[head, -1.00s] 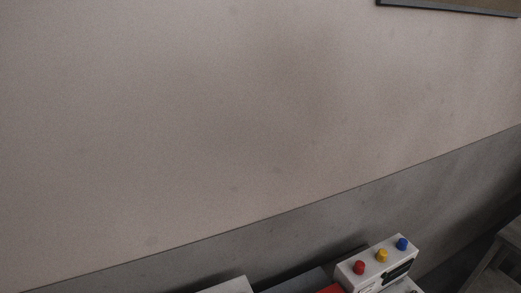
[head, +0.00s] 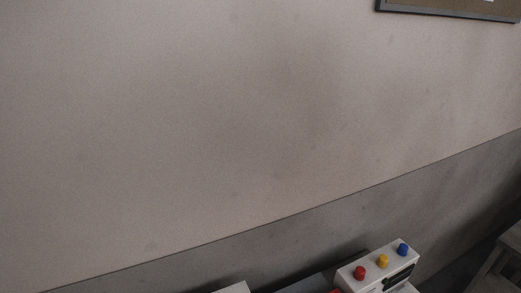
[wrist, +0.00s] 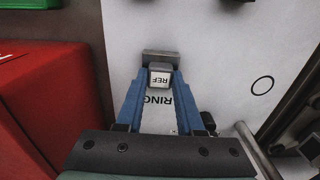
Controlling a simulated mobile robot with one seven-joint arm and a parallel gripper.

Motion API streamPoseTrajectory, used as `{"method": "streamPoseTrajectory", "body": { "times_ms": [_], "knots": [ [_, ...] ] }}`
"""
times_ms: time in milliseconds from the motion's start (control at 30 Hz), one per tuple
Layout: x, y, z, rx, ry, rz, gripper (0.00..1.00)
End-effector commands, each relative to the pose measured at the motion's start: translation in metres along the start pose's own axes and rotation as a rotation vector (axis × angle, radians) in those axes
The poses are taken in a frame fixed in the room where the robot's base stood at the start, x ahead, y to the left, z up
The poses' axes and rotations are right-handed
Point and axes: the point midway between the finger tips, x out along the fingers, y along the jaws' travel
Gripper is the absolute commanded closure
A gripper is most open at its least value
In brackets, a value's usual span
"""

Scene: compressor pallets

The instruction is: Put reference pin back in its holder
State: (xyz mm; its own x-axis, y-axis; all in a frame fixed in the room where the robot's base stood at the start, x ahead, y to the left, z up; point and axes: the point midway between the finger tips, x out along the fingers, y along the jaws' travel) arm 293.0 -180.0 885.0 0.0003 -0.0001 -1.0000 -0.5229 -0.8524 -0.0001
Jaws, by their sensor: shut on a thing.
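The reference pin (wrist: 160,79), a grey piece with a white label reading "REF", is between the fingertips in the wrist view. My gripper (wrist: 161,84) has blue fingers and is shut on it. A wider grey block (wrist: 161,56) shows just beyond the label; I cannot tell whether it is part of the pin or the holder. A white surface with partly hidden lettering lies below the fingers. The head view shows neither the gripper nor the pin.
A red box (wrist: 30,110) stands close on the left in the wrist view. A black circle outline (wrist: 262,86) is on the white surface at right, near dark metal parts. In the head view, a white box (head: 376,271) has red, yellow and blue buttons.

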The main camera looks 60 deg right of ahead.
Motion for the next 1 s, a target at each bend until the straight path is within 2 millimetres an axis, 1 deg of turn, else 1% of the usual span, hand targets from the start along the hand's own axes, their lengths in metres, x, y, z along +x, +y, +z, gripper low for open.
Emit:
{"method": "streamPoseTrajectory", "body": {
  "times_ms": [433, 1000],
  "knots": [
    [-0.003, 0.0, 0.0, 0.0, 0.0, 0.0, 1.0],
    [-0.026, 0.0, 0.0, 0.0, 0.0, 0.0, 1.0]
  ]
}}
